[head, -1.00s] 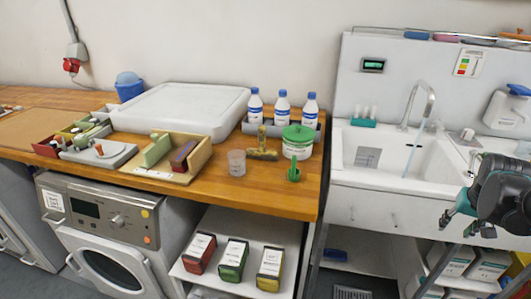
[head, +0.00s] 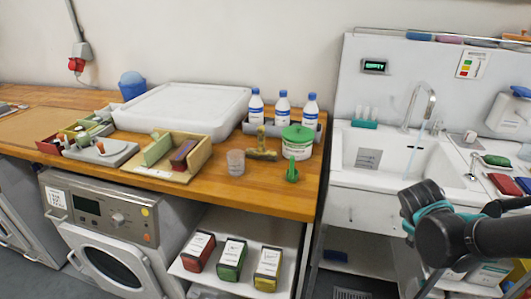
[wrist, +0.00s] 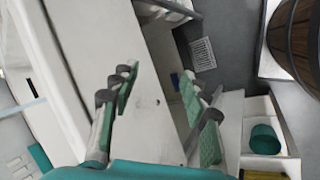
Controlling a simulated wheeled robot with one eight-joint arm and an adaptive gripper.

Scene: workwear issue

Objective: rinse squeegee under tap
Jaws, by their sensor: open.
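A brass-coloured T-shaped piece (head: 262,150), which looks like the squeegee, lies on the wooden counter behind the clear cup. I cannot be sure it is the squeegee. The curved chrome tap (head: 430,92) stands at the back of the white sink (head: 345,180), and a thin stream of water (head: 413,148) falls from it into the basin. My gripper (head: 415,205) is in front of the sink's front edge; its fingers are mostly hidden in the head view. In the wrist view my gripper (wrist: 163,90) is open, with green pads and nothing between the fingers.
A green-lidded tub (head: 298,142), a clear cup (head: 236,163) and bottles (head: 283,108) crowd the counter's right end. A green-headed brush (head: 496,160) and a red item (head: 505,185) lie right of the basin. A wooden barrel (wrist: 297,40) shows in the wrist view.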

